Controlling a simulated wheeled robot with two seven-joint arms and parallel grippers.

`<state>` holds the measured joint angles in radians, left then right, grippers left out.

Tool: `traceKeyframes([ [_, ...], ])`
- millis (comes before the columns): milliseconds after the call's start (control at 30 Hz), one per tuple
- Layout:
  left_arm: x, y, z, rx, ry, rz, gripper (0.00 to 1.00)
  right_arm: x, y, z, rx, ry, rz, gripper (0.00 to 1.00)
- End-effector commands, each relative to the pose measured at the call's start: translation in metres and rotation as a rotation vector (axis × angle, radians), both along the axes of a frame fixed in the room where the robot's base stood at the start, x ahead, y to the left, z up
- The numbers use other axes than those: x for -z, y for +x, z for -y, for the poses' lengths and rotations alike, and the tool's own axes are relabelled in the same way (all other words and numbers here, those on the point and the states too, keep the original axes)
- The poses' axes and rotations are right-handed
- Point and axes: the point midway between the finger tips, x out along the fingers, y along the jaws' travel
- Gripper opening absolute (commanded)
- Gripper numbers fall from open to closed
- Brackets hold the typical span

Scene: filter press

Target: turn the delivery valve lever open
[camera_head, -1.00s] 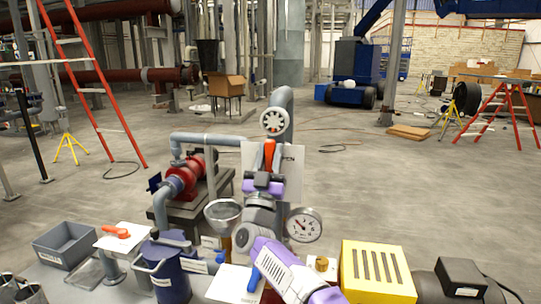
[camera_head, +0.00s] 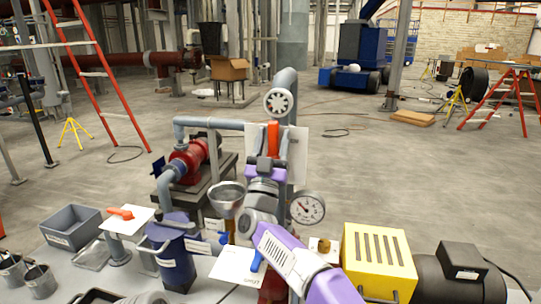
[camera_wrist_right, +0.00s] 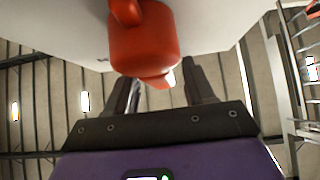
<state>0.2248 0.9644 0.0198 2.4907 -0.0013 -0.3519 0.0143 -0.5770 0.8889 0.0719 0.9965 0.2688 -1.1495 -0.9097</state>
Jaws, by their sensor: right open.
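The red-orange lever (camera_head: 273,134) stands upright in front of a white plate on the grey vertical pipe, in the middle of the head view. I take it for the delivery valve lever. My right gripper (camera_head: 269,158) is open just below and in front of it, reaching up from the bottom. In the right wrist view the red lever (camera_wrist_right: 145,42) fills the top centre. Its lower end lies at the gap between the two dark fingertips (camera_wrist_right: 160,78). I cannot tell whether they touch it. My left gripper is not in view.
A white handwheel (camera_head: 279,102) sits above the lever. A round gauge (camera_head: 307,207) and a funnel (camera_head: 227,197) flank my right arm. A yellow slotted box (camera_head: 378,258), a blue canister (camera_head: 174,262) and another orange lever (camera_head: 120,213) stand around the bench.

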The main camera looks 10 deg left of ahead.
Motion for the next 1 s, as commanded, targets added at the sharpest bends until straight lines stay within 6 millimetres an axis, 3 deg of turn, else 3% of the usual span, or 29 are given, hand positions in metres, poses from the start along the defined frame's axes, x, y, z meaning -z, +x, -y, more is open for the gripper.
traceKeyframes([
  [500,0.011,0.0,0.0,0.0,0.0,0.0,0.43,0.042,-0.042,-0.006,-0.001,0.001,0.0,0.53],
  [1000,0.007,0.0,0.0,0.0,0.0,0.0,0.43,0.041,-0.045,-0.006,0.0,0.001,0.0,0.53],
])
